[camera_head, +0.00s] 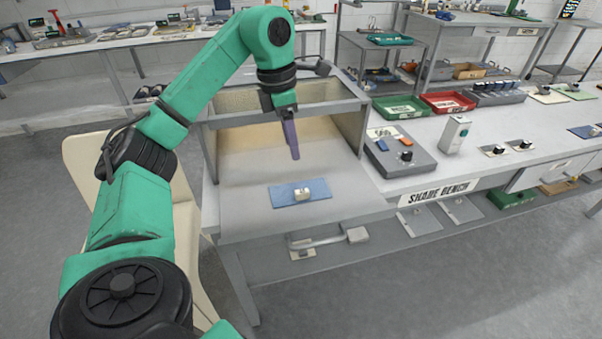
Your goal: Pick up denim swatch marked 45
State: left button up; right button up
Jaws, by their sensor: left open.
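A flat blue swatch (285,196), which looks like denim, lies on the grey top at the front of the box-like bench unit. A small pale, metallic-looking piece (302,194) sits on its middle. No number 45 can be read on it at this size. My left gripper (294,155) points down above and behind the swatch, clearly apart from it. Its fingers show nearly edge-on as one purple-grey shape, open, with nothing seen between them. My right gripper is not in view.
The open-topped bench unit's wall (350,125) stands behind and around my left gripper. A grey control box (400,158) with a black knob is to the right. Green (398,114) and red (447,109) trays stand farther back. The grey top around the swatch is clear.

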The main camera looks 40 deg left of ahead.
pick_arm(q)
jog(key=f+b, duration=0.1)
jog(key=f, duration=0.1)
jog(key=b, duration=0.1)
send_over(302, 191)
jog(key=s, duration=0.2)
notch_tip(302, 191, down, 4)
jog(key=shift+w+a+f, duration=0.1)
jog(key=shift+w+f, duration=0.05)
jog(key=f, duration=0.3)
jog(key=w+f, duration=0.1)
jog(key=f, duration=0.2)
jog(key=shift+w+f, duration=0.2)
jog(key=shift+f, duration=0.05)
jog(key=shift+w+f, duration=0.1)
jog(key=shift+f, duration=0.1)
jog(key=c, duration=0.7)
grip_shut()
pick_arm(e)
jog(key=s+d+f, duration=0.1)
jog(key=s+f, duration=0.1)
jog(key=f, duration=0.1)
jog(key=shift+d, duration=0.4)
